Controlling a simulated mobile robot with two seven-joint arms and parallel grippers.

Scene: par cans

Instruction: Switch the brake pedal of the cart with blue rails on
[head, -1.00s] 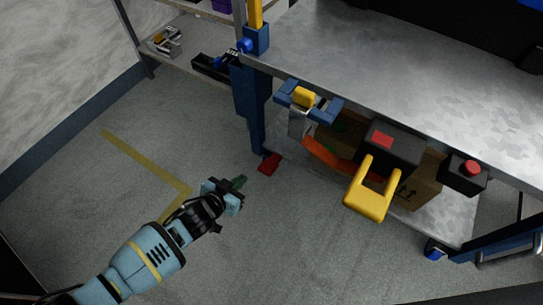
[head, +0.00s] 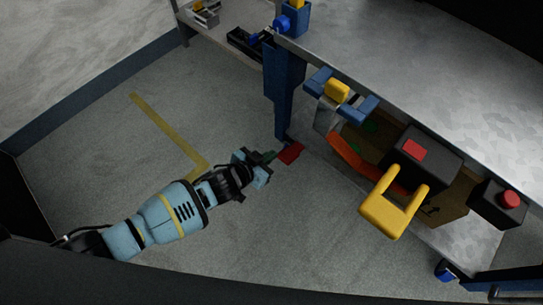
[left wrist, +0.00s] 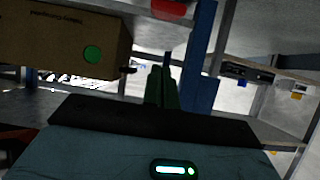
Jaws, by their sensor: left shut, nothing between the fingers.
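The workbench-like cart (head: 400,72) has a grey top and a blue post (head: 284,95) at its near left corner. A small red pedal (head: 290,152) sits low at the foot of that post. A red piece (left wrist: 172,8) at the top edge of the left wrist view, close to the blue post (left wrist: 203,60), looks like the same pedal. My left gripper (head: 272,156) is shut and empty, its dark green fingertips (left wrist: 160,88) just left of the pedal. I cannot tell whether they touch it, or whether the pedal is up or down. My right gripper is not in view.
A cardboard box (left wrist: 65,42) is on the lower shelf. The floor left of the pedal is open.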

